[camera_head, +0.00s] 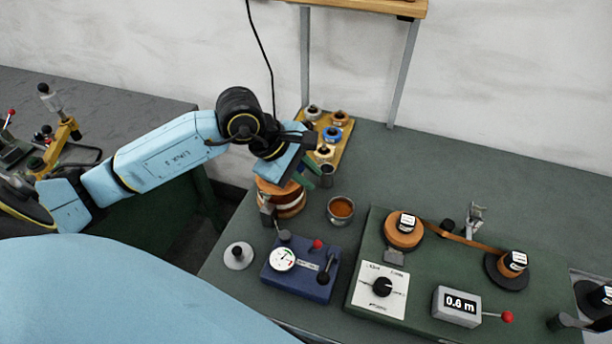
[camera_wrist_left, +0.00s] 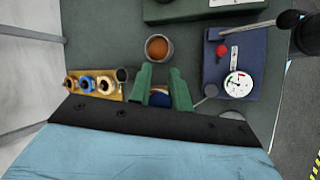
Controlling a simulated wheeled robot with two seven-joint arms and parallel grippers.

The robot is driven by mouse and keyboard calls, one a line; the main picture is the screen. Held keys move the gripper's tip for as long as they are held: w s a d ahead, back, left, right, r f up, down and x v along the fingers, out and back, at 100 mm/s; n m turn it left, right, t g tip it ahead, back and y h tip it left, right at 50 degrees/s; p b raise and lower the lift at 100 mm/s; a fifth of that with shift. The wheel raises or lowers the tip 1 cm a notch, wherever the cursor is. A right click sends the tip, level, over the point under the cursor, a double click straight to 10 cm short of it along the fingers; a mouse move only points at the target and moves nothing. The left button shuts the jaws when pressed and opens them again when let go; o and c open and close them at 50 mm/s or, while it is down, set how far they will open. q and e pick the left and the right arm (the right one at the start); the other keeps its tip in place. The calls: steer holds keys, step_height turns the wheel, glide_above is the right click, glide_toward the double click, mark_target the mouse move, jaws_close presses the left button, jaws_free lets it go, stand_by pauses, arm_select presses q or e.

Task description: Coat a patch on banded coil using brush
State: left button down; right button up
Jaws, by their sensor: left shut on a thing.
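The banded coil (camera_head: 291,207), copper-coloured with a pale band, stands on the green bench below my left gripper. My left gripper (camera_head: 310,180) is close above the coil, its green fingers pointing down. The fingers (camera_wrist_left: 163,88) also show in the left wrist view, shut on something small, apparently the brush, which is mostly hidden. I cannot tell whether it touches the coil. A metal cup of orange-brown liquid (camera_head: 341,208) stands right of the coil and also shows in the left wrist view (camera_wrist_left: 158,48). My right gripper is not in view.
A yellow rack of small spools (camera_head: 343,150) is behind the gripper, with a dark cylindrical holder (camera_head: 327,176) beside it. A blue gauge box (camera_head: 300,279) stands in front. A green winding base (camera_head: 420,280) fills the right front. The back right of the bench is clear.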

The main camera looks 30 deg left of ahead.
arm_select(q)
step_height(320, 180, up, 5)
steer(key=shift+p, duration=1.05)
steer(key=shift+f, duration=0.1)
